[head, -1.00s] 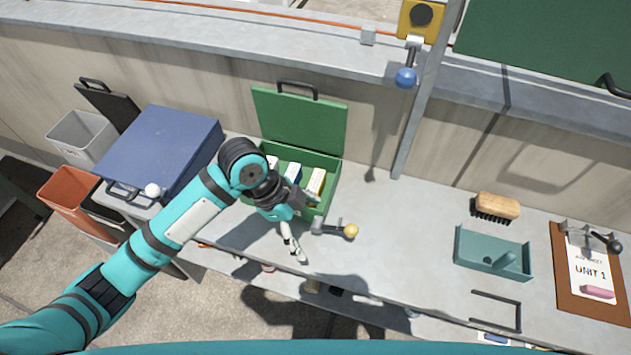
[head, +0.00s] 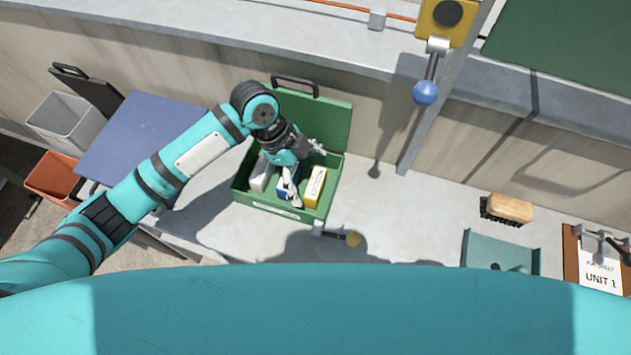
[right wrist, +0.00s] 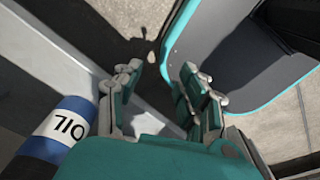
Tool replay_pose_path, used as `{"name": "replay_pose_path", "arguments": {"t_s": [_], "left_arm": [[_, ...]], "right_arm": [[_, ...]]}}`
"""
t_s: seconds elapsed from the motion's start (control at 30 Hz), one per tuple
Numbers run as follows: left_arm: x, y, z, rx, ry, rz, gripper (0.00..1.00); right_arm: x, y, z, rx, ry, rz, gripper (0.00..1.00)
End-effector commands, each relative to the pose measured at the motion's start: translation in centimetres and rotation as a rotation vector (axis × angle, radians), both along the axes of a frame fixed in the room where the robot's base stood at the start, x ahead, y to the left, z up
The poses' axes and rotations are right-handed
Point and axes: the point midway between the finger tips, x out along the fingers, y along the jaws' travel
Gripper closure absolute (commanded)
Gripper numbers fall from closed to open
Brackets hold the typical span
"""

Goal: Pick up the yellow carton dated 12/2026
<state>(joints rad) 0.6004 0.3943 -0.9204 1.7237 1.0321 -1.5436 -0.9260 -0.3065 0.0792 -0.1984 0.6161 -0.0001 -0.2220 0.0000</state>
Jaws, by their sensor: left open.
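The yellow carton (head: 315,184) stands inside the open green box (head: 272,210) at its right side. It has dark print on a white patch, too small to read as a date. A blue carton (head: 282,188) and a white carton (head: 259,178) stand left of it in the same box. My left gripper (head: 306,168) is open over the box, one finger over the blue carton and the other towards the raised lid. It holds nothing. My right gripper (right wrist: 160,82) is open and empty in the right wrist view, away from the cartons.
The raised green lid (head: 325,118) stands behind the box. A brush (head: 508,208) and a teal tray (head: 480,250) are to the right. An oil can (right wrist: 62,130) shows beside my right gripper.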

Motion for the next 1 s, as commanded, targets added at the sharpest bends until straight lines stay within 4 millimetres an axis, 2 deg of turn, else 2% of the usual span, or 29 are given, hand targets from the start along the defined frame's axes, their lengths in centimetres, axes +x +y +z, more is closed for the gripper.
{"name": "replay_pose_path", "arguments": {"t_s": [0.13, 0.3, 0.43, 0.57, 0.9, 0.93, 1.0], "left_arm": [[-0.3, -1.6, -1.6, -0.001, 0.004, -0.001, 0.00], [-0.5, -2.1, -3.5, 0.001, 0.002, 0.000, 0.00], [-0.4, -2.2, -3.9, 0.001, -0.002, -0.001, 0.00], [-0.4, -2.2, -3.9, 0.001, 0.000, 0.000, 0.00], [-0.4, -2.2, -3.8, 0.000, 0.000, 0.000, 0.44], [-0.4, -2.1, -3.8, 0.000, 0.000, 0.000, 0.48], [-0.4, -2.2, -3.8, 0.000, 0.000, 0.000, 0.49]], "right_arm": [[-1.0, -0.2, 1.3, -0.003, 0.015, 0.001, 0.60], [-0.1, -0.2, 1.5, -0.002, 0.001, 0.002, 0.60], [1.3, -0.1, 1.6, -0.001, -0.021, 0.002, 0.60], [1.8, -0.1, 1.6, 0.001, -0.028, 0.003, 0.60], [0.8, -0.1, 1.5, -0.001, -0.012, 0.003, 0.60], [0.7, -0.1, 1.5, -0.001, -0.011, 0.003, 0.60], [0.5, -0.1, 1.5, -0.001, -0.008, 0.003, 0.60]]}}
